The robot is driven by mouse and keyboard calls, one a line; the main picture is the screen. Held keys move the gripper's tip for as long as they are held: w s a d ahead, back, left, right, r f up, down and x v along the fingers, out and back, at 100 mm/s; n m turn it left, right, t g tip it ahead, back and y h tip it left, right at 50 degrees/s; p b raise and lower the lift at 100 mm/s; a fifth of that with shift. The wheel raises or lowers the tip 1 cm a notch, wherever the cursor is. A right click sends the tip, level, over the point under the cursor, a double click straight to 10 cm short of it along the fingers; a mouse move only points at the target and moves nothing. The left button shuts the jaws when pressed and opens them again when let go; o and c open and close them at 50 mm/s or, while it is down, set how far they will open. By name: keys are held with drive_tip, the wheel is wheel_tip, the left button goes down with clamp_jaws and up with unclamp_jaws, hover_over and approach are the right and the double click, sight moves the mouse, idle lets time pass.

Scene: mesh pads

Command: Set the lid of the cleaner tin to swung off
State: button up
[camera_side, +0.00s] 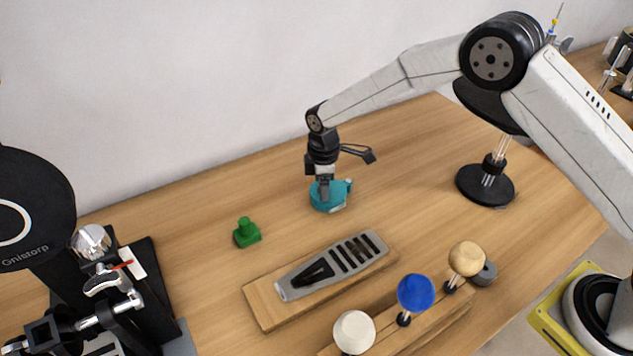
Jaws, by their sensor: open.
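The cleaner tin (327,201) is a small round teal tin on the wooden table, near the middle of the side view. A teal part juts out at its right side, and a pale part shows low at its front right. My gripper (324,190) is directly above the tin, pointing down, with its jaws open. The fingertips are at or just over the tin's top; I cannot tell whether they touch it. The gripper covers much of the top, so how the lid sits is hard to make out.
A green stamp-like piece (246,233) stands left of the tin. In front lies a grey slotted tool (335,263) on a wooden board (266,306). Nearer are white (354,331), blue (415,292) and tan (466,258) knobs. A black machine (140,290) stands at left. Table behind the tin is clear.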

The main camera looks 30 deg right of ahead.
clamp_jaws()
idle(1.4)
